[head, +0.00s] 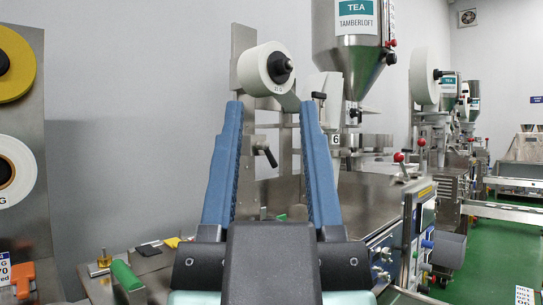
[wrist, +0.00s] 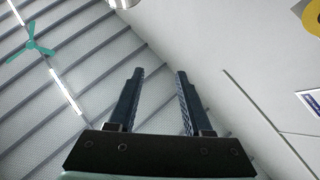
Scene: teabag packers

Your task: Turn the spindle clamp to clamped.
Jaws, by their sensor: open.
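A white roll (head: 256,68) sits on a spindle with a black hub (head: 280,67), high on a steel back plate in the head view. A black lever (head: 266,154) on a metal stub shows below the roll, between my gripper's fingers in the picture. A smaller black lever (head: 318,95) is right of the roll. I cannot tell which of these is the spindle clamp, nor its setting. My gripper (head: 270,104) is open and empty, its blue fingers pointing up in front of the machine. The wrist view shows the open fingers (wrist: 160,72) against ceiling and wall.
A steel hopper (head: 353,40) labelled TEA hangs right of the roll. A board with a yellow roll (head: 16,64) and another white roll (head: 14,172) stands at left. A green-handled tool (head: 127,276) lies on the bench. Green floor (head: 490,262) is open at right.

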